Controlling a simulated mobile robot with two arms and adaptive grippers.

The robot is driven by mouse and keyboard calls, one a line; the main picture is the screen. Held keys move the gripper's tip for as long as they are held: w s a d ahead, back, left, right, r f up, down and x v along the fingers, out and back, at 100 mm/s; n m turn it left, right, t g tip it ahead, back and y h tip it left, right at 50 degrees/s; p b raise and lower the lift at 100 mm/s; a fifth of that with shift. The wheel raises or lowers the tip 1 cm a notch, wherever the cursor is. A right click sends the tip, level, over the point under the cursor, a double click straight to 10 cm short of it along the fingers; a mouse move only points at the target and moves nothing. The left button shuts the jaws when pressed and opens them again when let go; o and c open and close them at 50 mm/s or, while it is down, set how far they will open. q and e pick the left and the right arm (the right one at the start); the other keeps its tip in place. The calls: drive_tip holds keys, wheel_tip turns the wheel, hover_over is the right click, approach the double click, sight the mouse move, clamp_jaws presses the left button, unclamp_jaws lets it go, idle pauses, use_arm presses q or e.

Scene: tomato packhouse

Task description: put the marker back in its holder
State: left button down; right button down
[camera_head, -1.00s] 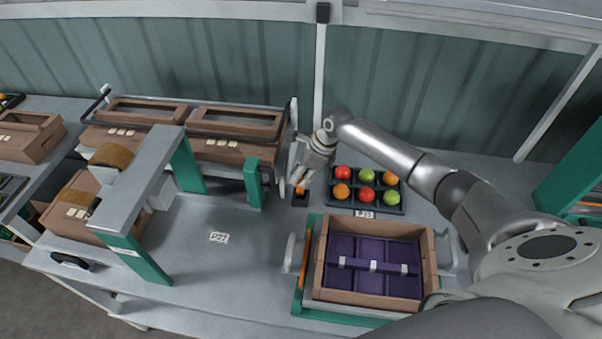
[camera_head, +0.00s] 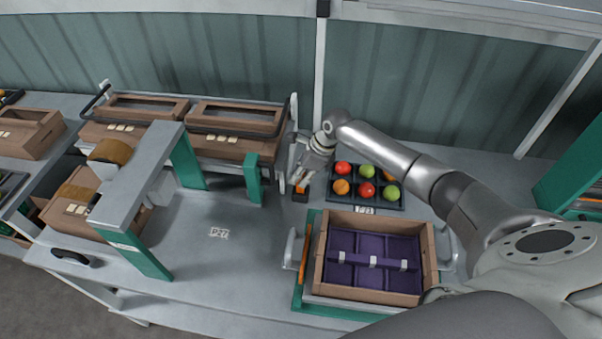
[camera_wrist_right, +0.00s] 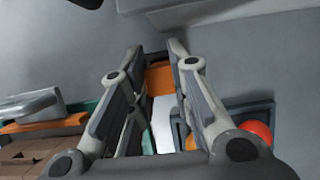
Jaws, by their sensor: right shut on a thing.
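The marker has a white body (camera_wrist_right: 163,122) and an orange end (camera_wrist_right: 159,77), both visible between my fingers in the right wrist view. My right gripper (camera_wrist_right: 157,85) is shut on it, with the orange end pointing away from the palm. In the head view, my right gripper (camera_head: 302,179) points down beside the tomato tray, with the marker's orange end (camera_head: 301,188) below the fingers. The holder, a small dark block (camera_head: 300,196), is right at that orange end; I cannot tell how far the marker is inside it. My left gripper is not in view.
A black tray (camera_head: 352,205) of red, green and orange tomatoes stands just right of the holder. A wooden crate (camera_head: 318,262) with purple compartments is in front. A grey-and-green frame (camera_head: 140,180) and brown boxes (camera_head: 232,148) stand left. The table's middle (camera_head: 215,255) is clear.

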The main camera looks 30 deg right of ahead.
drive_tip(key=shift+f, duration=0.4)
drive_tip(key=c, duration=1.3)
unclamp_jaws()
drive_tip(key=shift+o, duration=0.2)
drive_tip(key=c, duration=0.3)
drive_tip(key=shift+r, duration=0.1)
wheel_tip(320, 180, up, 5)
drive_tip(key=p, duration=0.6)
drive_tip(key=shift+p, duration=0.35)
drive_tip(key=shift+r, duration=0.9)
